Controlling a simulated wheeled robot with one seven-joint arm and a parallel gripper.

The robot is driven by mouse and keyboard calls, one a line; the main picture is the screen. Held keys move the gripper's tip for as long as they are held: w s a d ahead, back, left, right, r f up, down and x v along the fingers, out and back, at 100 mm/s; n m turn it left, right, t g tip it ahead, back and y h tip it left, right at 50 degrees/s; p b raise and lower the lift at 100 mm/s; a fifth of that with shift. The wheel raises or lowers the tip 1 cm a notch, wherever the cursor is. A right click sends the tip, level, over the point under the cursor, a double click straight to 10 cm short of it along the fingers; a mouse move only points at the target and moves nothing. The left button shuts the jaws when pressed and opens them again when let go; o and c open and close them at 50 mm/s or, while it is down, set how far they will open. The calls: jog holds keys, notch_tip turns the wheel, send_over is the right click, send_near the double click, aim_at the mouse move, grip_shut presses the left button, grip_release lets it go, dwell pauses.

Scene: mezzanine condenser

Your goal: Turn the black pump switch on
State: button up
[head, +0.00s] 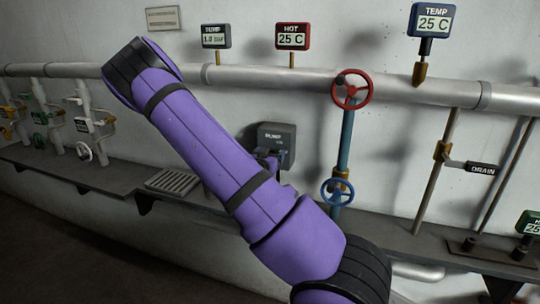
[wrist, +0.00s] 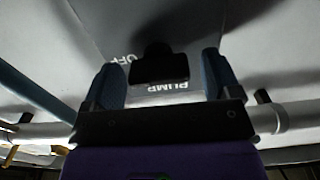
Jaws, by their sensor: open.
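The grey pump box (head: 278,135) is on the wall in the middle of the head view, marked PUMP. Its black switch (wrist: 158,65) shows in the wrist view as a dark block in front of the grey face, with upside-down OFF and PUMP lettering beside it. My gripper (wrist: 160,75) is open, with one finger on each side of the switch. I cannot tell whether either finger touches it. In the head view my gripper (head: 268,160) is at the front of the box, partly hidden by my purple arm, and the switch cannot be made out.
A red valve wheel (head: 351,89) and a blue valve wheel (head: 337,191) are on a blue pipe right of the box. A floor-like grate (head: 172,181) lies on the ledge at left. A DRAIN handle (head: 480,169) is farther right.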

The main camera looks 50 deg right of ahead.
jog(key=shift+w+d, duration=0.1)
jog(key=shift+d, duration=0.1)
jog(key=c, duration=0.9)
jog(key=shift+n, duration=0.3)
jog(key=n, duration=0.6)
jog(key=shift+w+a, duration=0.1)
jog(key=shift+w, duration=0.05)
jog(key=n, duration=0.5)
jog(key=shift+f, duration=0.15)
jog(key=shift+n, duration=0.3)
